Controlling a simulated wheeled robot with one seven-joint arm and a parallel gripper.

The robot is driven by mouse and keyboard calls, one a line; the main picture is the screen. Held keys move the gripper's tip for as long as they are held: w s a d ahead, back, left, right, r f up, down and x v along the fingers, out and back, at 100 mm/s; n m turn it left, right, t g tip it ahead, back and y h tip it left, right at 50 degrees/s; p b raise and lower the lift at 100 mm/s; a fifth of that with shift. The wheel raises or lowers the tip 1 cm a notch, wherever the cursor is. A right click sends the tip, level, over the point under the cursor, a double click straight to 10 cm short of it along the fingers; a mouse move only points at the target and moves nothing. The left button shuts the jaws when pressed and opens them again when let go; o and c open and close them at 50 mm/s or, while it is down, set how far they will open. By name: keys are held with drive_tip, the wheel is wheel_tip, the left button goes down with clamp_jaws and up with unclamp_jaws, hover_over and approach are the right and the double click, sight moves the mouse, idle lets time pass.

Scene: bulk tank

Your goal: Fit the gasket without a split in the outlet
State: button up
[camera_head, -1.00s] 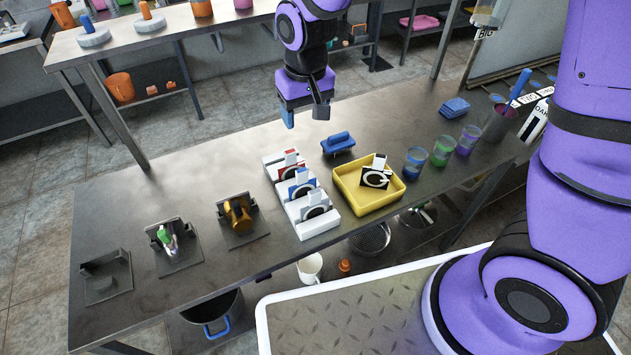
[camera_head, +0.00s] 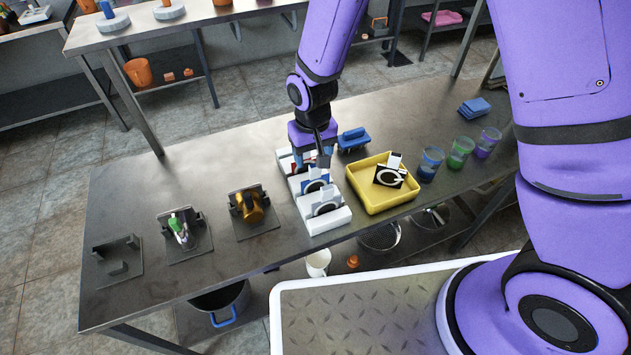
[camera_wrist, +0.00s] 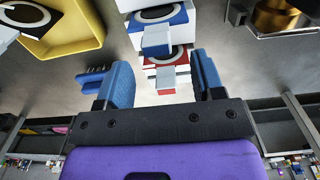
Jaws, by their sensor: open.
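A white slotted rack (camera_head: 326,218) stands mid-table and holds upright cards with ring gaskets. A blue card (camera_head: 316,185) is in the middle, with a white-and-black gasket in front of it. A red card (camera_wrist: 166,58) and the blue card (camera_wrist: 168,22) show in the wrist view, each with a ring and a protruding tab. My gripper (camera_wrist: 163,75) is open, its blue fingers on either side of the red card's tab; contact is not clear. In the head view my gripper (camera_head: 313,156) hides the rack's far end. Which fixture is the outlet, I cannot tell.
A yellow tray (camera_head: 380,204) right of the rack holds a black card with a broken-looking ring (camera_head: 390,175). A blue object (camera_head: 353,140) stands close behind. Cups (camera_head: 460,152) are at right. Three fixtures, one with a brass part (camera_head: 250,206), stand at left.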

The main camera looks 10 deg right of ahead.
sight(314, 167)
drive_tip(key=shift+s+d+f, duration=0.15)
drive_tip(key=shift+f, duration=2.2)
drive_tip(key=shift+c, duration=0.3)
clamp_jaws()
